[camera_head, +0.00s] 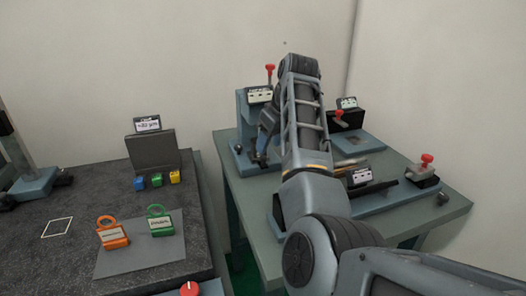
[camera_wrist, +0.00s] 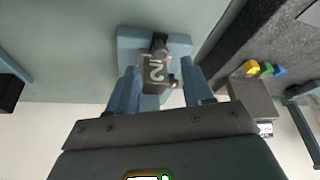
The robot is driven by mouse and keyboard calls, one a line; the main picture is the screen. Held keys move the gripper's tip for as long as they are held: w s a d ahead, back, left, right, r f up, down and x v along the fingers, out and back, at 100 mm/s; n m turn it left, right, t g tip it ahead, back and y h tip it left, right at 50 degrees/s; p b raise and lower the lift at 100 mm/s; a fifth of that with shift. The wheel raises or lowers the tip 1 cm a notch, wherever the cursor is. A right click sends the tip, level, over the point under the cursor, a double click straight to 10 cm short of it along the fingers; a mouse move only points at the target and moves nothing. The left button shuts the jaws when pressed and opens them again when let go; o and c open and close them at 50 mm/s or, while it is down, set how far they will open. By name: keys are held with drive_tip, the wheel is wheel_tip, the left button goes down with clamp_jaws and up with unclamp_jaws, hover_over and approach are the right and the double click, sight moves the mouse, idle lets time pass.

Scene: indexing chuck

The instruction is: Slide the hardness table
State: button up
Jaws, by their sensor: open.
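A blue-grey upright stand (camera_head: 243,118) with a red-knobbed lever and a small label plate is at the back left of the green-topped table (camera_head: 262,212). My gripper (camera_head: 263,148) is down at this stand's base, partly hidden by my arm. In the wrist view, my gripper (camera_wrist: 161,80) is open. Its two fingers lie on either side of a dark grey block (camera_wrist: 155,72) with a white marking like a 2. The block is on a blue base (camera_wrist: 178,45). I cannot tell whether the fingers touch it. No readable label identifies the hardness table.
A fixture with a red-knobbed clamp (camera_head: 424,172) is at the table's right. A black-backed station (camera_head: 346,120) stands behind. A gap separates the two tables.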

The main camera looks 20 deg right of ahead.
sight(264, 157)
drive_tip(key=shift+x, duration=2.55)
clamp_jaws()
